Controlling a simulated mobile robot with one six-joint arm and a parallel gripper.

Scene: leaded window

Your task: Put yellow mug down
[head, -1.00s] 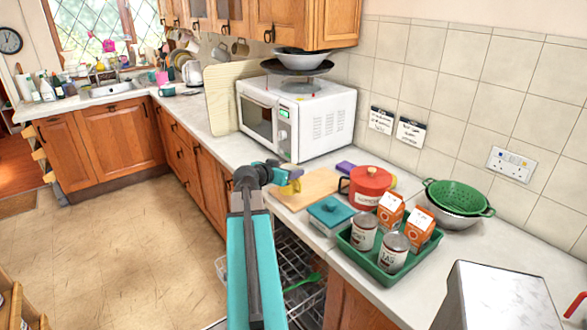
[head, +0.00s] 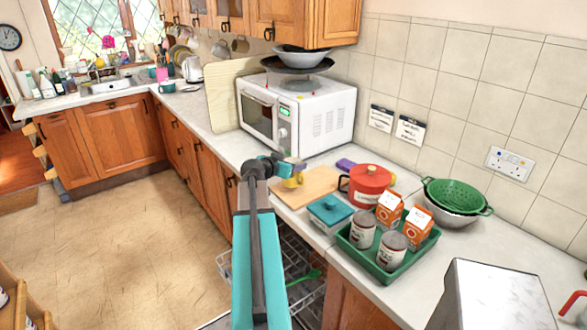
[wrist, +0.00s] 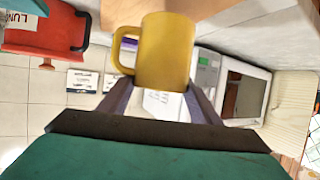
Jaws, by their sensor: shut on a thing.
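The yellow mug (wrist: 163,52) is between the fingers of my gripper (wrist: 160,88) in the wrist view, with its handle to the left. In the head view the mug (head: 293,181) shows just past the end of my arm, partly hidden by my gripper (head: 290,169). My gripper is shut on it. The mug is at the left edge of the wooden board (head: 313,187), in front of the microwave. I cannot tell whether its base touches the board or the counter.
The white microwave (head: 318,122) stands behind the mug. A red pot (head: 370,184), a teal box (head: 331,213) and a green tray (head: 366,258) with cans and cartons sit to the right. An open dishwasher rack (head: 300,265) is below the counter edge.

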